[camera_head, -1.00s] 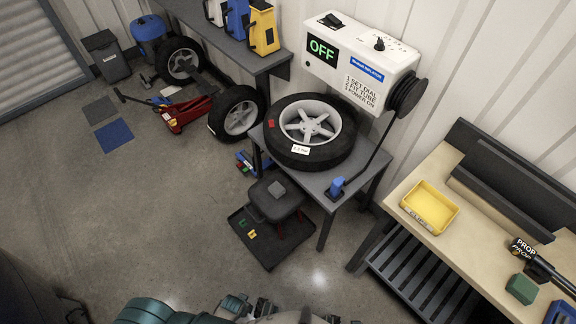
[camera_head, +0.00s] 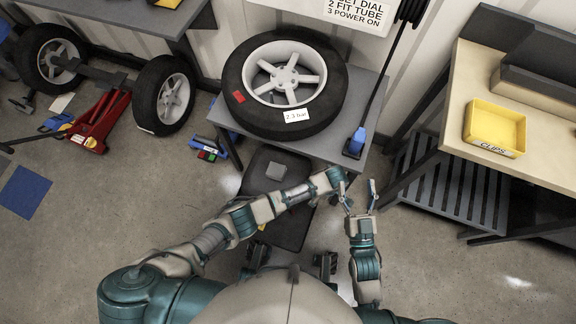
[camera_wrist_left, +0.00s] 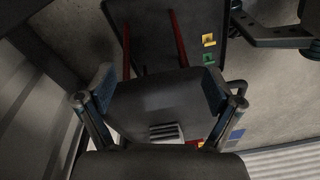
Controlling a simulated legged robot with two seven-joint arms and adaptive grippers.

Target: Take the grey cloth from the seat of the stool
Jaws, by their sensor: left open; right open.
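My right gripper (camera_head: 359,190) is open and empty, right of the stool and close to the left wrist.
A wheel (camera_head: 285,85) lies on the grey table (camera_head: 354,100) behind the stool, with a blue tool (camera_head: 354,143) at its corner. A workbench (camera_head: 465,90) with a yellow bin (camera_head: 494,128) stands at right. A red jack (camera_head: 98,122) is at left. Floor at front left is clear.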

